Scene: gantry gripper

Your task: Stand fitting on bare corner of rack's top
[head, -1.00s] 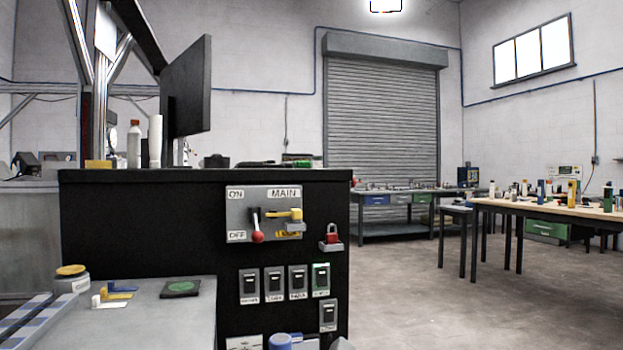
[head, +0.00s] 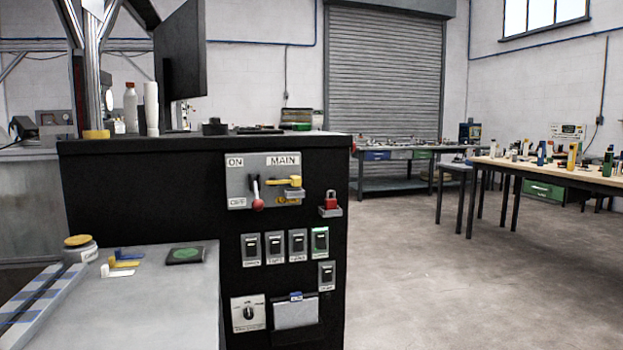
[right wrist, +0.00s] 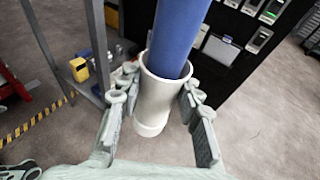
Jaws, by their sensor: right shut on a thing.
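In the right wrist view my right gripper (right wrist: 160,100) is shut on a white tubular fitting (right wrist: 152,122), with one finger on each side. A blue cylinder (right wrist: 180,35) stands in or behind its open end; I cannot tell how deep it goes. The black cabinet, seemingly the rack (head: 150,185), fills the middle of the head view. Its top carries bottles and a monitor at the left and small dark items further back. Its front right top corner looks bare. Neither gripper shows in the head view, and my left gripper is in no view.
A grey bench (head: 180,300) with a jar (head: 80,248), small coloured pieces and a dark pad (head: 185,255) stands before the cabinet. Switches and a red padlock (head: 331,201) stick out from its front. A wooden table (head: 540,170) is at right. Floor between is clear.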

